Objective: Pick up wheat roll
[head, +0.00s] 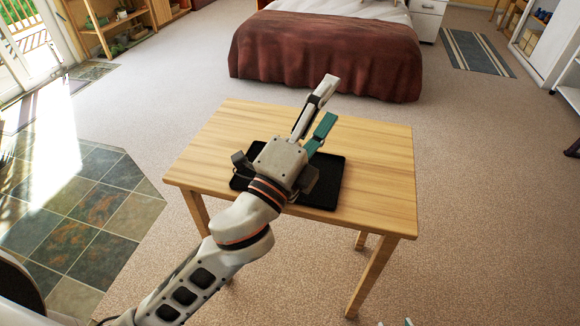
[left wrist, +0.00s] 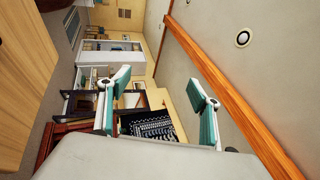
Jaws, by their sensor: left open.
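My left gripper (head: 327,101) is open over the wooden table (head: 385,165), its two fingers apart and pointing towards the bed. Its fingers also show in the left wrist view (left wrist: 158,82), with nothing between them. A black tray (head: 322,190) lies on the table, partly hidden under my left gripper and wrist. No wheat roll shows in either view; the arm covers part of the tray, so I cannot tell whether something lies behind it.
The table top is bare around the tray. A bed with a dark red cover (head: 320,55) stands beyond the table. A wooden shelf (head: 110,25) is at the back left, and a striped rug (head: 475,52) lies at the back right. Open carpet surrounds the table.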

